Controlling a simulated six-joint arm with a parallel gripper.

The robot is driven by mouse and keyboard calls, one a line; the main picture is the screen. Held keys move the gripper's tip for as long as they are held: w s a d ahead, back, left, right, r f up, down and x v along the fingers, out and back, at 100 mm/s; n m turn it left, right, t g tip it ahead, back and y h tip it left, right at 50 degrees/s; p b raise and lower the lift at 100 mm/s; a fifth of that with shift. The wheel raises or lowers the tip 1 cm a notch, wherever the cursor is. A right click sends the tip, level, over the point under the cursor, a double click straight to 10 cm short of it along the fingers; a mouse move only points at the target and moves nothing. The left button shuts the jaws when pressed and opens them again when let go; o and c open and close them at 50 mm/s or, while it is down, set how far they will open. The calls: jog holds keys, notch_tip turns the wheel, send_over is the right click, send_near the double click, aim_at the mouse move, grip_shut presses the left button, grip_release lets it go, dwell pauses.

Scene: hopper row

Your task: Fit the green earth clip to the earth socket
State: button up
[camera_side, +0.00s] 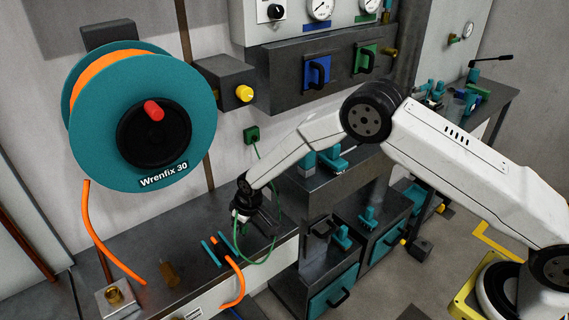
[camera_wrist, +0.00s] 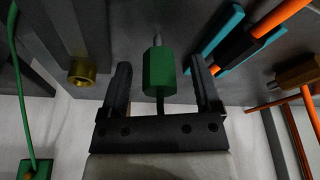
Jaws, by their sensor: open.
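The green earth clip (camera_wrist: 158,72), a green block with a metal tip, lies between the two fingers of my gripper (camera_wrist: 161,66) in the wrist view. The fingers are open, with a gap on each side of it. In the side view my gripper (camera_side: 246,218) is low over the bench, near the end of the looping green cable (camera_side: 272,245); the clip is hard to make out there. A brass fitting (camera_wrist: 82,72) on a dark block is left of the clip in the wrist view. I cannot tell whether it is the earth socket.
A green wall box (camera_side: 251,135) holds the cable's other end. Left of my gripper, an orange hose (camera_side: 232,285) lies by teal holders (camera_side: 210,254). A brown brass piece (camera_side: 170,273) and a brass-topped block (camera_side: 116,302) stand farther left. A large teal reel (camera_side: 95,125) hangs above.

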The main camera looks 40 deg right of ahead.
jog(key=shift+w+a+f, duration=0.1)
jog(key=shift+w+f, duration=0.1)
jog(key=shift+f, duration=0.5)
jog(key=shift+c, duration=0.2)
grip_shut()
